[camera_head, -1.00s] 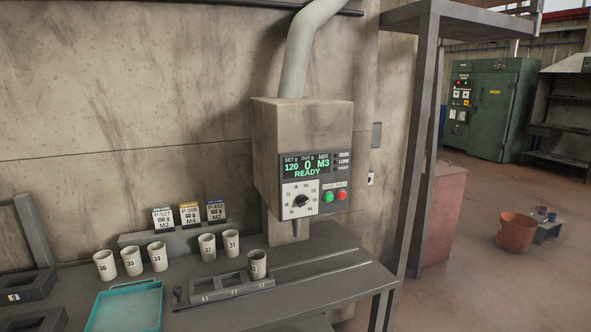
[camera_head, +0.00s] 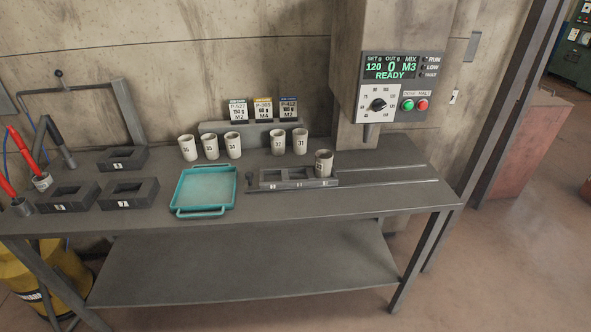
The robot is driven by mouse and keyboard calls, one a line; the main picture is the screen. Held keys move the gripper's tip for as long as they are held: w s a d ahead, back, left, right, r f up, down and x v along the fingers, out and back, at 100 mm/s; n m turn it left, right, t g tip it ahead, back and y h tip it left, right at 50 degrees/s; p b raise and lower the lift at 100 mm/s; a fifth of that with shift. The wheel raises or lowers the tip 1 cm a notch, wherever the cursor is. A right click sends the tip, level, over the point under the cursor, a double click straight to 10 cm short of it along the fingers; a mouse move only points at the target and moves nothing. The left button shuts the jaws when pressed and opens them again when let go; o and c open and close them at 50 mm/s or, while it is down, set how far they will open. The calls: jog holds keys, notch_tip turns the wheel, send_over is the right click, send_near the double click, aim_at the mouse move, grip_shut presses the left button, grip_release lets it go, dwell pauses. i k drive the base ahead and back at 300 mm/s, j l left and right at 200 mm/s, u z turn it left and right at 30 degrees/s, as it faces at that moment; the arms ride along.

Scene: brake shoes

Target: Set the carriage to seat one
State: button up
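The carriage (camera_head: 262,185) is a dark grey, low block on the bench, at the left end of two long rails (camera_head: 390,184). It has a small knob at its left end and a row of square seats. A pale cup (camera_head: 324,165) stands upright in its right seat; the seats left of it look empty. The small seat marks on its front are too small to read surely. The dispenser (camera_head: 346,75) hangs on the wall behind the rails, its nozzle (camera_head: 367,132) right of and behind the cup. My gripper is in no view.
Several numbered cups (camera_head: 188,149) stand behind a teal tray (camera_head: 232,190). Three label cards (camera_head: 263,108) stand behind them. Dark square holders (camera_head: 128,194) and red-handled tools (camera_head: 24,145) are at the left. The bench right of the carriage is clear except for the rails.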

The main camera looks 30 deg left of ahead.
aim_at(296, 177)
jog(key=i+j+u, duration=0.1)
jog(key=i+j, duration=0.95)
